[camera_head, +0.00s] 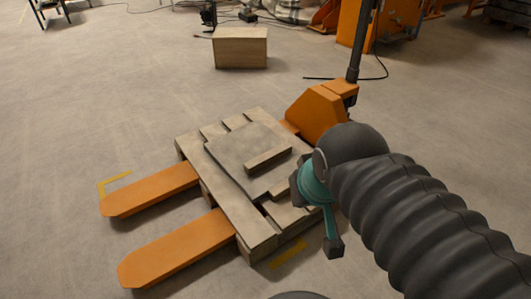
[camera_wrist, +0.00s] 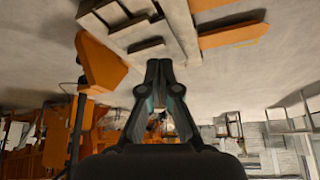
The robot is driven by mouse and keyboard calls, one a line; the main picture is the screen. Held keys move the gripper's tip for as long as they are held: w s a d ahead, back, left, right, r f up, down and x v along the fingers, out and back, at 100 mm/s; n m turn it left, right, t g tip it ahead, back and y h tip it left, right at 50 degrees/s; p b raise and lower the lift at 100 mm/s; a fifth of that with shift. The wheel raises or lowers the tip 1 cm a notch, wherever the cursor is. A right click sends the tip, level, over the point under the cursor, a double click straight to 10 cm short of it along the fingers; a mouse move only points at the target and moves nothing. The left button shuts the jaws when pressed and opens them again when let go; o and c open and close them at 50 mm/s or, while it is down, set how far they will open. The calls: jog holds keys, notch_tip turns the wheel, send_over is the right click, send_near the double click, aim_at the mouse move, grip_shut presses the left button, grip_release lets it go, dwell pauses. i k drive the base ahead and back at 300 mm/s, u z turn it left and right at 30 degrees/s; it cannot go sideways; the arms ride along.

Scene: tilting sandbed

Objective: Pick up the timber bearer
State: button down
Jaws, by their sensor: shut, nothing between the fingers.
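The timber bearer (camera_head: 268,158) is a short, pale brown bar. It lies flat on a grey slab (camera_head: 228,152), which rests on a wooden pallet (camera_head: 243,236). In the wrist view the bar on the slab appears as a short block (camera_wrist: 147,44) just beyond my fingertips, near the top. My gripper (camera_wrist: 158,63) is shut with its fingertips together and empty. It is apart from the bearer; the exact gap is hard to judge. In the head view my dark ribbed arm comes in from the right and hides part of the pallet's right side.
An orange pallet truck (camera_head: 318,113) stands under the pallet, its forks (camera_head: 150,190) sticking out at the left. A wooden box (camera_head: 240,48) stands on the floor behind. Orange machinery (camera_head: 385,20) is at the back right. The concrete floor at the left is clear.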

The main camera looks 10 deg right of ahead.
aim_at(253, 165)
jog(key=z, duration=1.1)
jog(key=i, duration=0.75)
jog(key=u, duration=2.25)
